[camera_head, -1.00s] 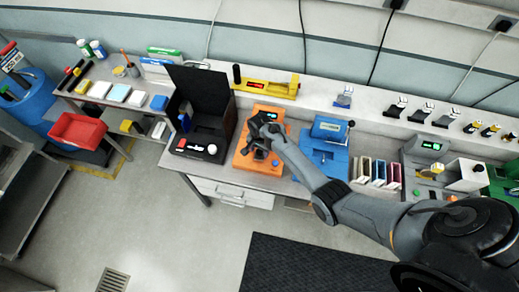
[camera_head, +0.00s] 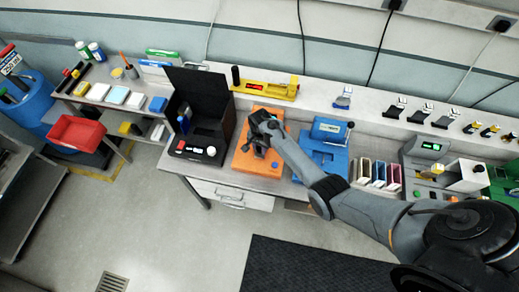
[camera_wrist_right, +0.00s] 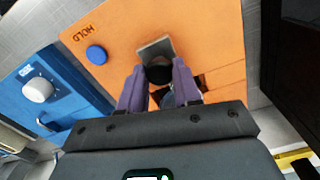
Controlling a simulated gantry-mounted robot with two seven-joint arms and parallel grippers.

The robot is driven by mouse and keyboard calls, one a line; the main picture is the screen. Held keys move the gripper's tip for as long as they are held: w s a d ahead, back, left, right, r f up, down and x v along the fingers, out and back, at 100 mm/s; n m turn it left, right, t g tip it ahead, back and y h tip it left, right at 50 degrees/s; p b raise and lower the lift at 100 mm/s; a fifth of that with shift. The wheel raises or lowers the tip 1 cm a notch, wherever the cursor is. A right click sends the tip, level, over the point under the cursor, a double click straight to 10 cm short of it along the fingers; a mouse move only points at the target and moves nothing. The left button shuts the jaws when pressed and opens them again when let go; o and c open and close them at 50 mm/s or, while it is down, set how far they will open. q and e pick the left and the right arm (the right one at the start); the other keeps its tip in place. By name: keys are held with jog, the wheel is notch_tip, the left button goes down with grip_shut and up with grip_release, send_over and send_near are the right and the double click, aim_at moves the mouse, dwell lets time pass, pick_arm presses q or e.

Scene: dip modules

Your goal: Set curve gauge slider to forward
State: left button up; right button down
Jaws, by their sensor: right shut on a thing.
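The orange gauge box (camera_head: 243,161) sits on the bench in the head view. In the right wrist view, its orange top face (camera_wrist_right: 215,45) shows a blue button (camera_wrist_right: 96,54) beside the word HOLD. My right gripper (camera_wrist_right: 158,78) is over this face, its two purple-grey fingers shut on a black slider knob (camera_wrist_right: 158,73). A grey plate (camera_wrist_right: 155,47) and a dark slot edge show around the knob. In the head view my right gripper (camera_head: 262,142) hides much of the box's upper part. I cannot read the slider's position. My left gripper is not in view.
A black open case (camera_head: 197,148) stands close left of the orange box. A blue device (camera_head: 322,158) stands close on its right. A yellow gauge (camera_head: 264,87) lies on the shelf behind. Upright coloured slabs (camera_head: 378,174) stand further right.

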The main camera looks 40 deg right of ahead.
aim_at(260, 148)
jog(key=c, duration=1.2)
grip_release()
jog(key=shift+d, duration=0.1)
jog(key=o, duration=0.4)
jog(key=shift+w+d, duration=0.1)
jog(key=shift+w, duration=0.05)
jog(key=shift+r, duration=0.15)
jog(key=shift+r, duration=0.3)
notch_tip(260, 148, up, 10)
